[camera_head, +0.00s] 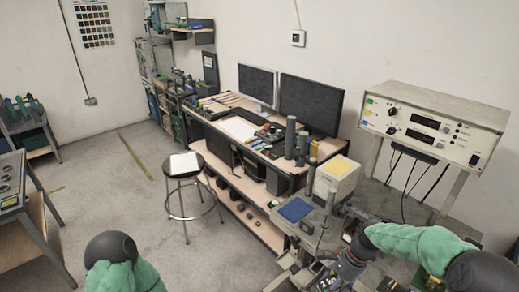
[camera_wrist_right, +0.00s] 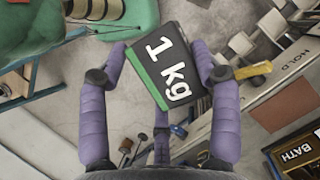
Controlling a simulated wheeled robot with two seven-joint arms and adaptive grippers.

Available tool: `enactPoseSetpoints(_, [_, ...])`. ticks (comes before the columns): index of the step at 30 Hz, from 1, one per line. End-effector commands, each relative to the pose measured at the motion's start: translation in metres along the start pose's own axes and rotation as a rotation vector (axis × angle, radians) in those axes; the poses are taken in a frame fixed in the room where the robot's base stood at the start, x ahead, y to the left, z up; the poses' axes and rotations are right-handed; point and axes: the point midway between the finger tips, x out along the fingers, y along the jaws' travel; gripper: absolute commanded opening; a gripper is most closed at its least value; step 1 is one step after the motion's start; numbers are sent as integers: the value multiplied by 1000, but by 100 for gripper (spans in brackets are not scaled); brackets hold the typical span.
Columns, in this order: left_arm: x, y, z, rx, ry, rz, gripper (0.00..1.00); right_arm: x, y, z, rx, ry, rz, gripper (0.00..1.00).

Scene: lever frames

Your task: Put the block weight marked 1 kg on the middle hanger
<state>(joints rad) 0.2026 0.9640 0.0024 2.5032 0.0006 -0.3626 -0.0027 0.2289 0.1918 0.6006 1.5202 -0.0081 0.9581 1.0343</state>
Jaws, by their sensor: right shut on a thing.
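The block weight (camera_wrist_right: 166,68) is dark with a green side and reads "1 kg" in white. In the right wrist view it sits tilted between the purple fingers of my right gripper (camera_wrist_right: 160,62), which is shut on it. In the head view my right gripper (camera_head: 338,272) is low at the right of centre, in front of the bench, and the block's white lettering shows faintly there. The middle hanger cannot be made out in either view. Of my left arm only a green and black part shows at the bottom left of the head view; its gripper is out of the picture.
A white instrument box (camera_head: 432,122) stands on legs at the right, with cables hanging below. A stool (camera_head: 187,180) stands on open floor. The wrist view shows a "HOLD" label (camera_wrist_right: 293,85).

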Motion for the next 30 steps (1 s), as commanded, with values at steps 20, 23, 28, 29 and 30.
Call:
enactPoseSetpoints(20, [97, -35, -4, 0, 0, 0, 40, 127, -9, -8, -968, 3, 399, 5])
enactPoseSetpoints(23, [104, -37, -4, 0, 0, 0, 40, 136, -9, -8, -1051, 2, 434, 5])
enactPoseSetpoints(28, [109, -39, -4, 0, 0, 0, 40, 143, -10, -9, -1128, 3, 465, 5])
enactPoseSetpoints(29, [110, -39, -4, 0, 0, 0, 40, 143, -10, -9, -1134, 4, 467, 5])
enactPoseSetpoints(30, [110, -39, -4, 0, 0, 0, 40, 143, -10, -9, -1141, 4, 469, 5])
